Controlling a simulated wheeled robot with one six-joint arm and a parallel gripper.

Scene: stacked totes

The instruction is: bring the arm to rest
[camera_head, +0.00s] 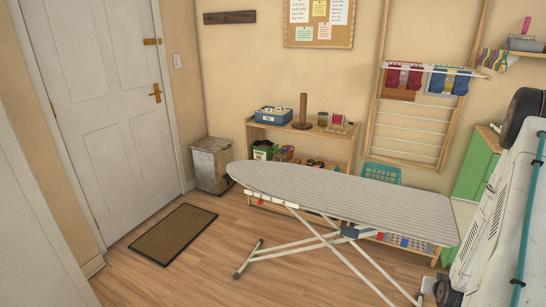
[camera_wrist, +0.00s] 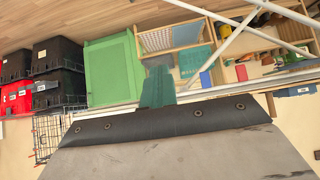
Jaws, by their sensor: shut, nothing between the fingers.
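My gripper (camera_wrist: 158,78) shows at the middle of the wrist view, with its teal fingers together and nothing between them. Behind the fingers is a dark riveted edge on a grey panel, which fills the bottom of that view. The wrist view is turned over, with the floor at the top. The fingers overlap the lower edge of the green cabinet (camera_wrist: 110,70) in the picture; I cannot tell the distance. In the head view the gripper's fingers cannot be made out; large white and black parts, seemingly of my arm, fill the right edge.
An ironing board (camera_head: 340,195) stands across the middle, its legs spread below. Behind it are a low wooden shelf (camera_head: 340,140) and a drying rack (camera_head: 410,125). A bin (camera_head: 211,165) stands near the door (camera_head: 105,100). Black totes (camera_wrist: 55,90) are stacked by the cabinet. Floor near the mat (camera_head: 174,233) is clear.

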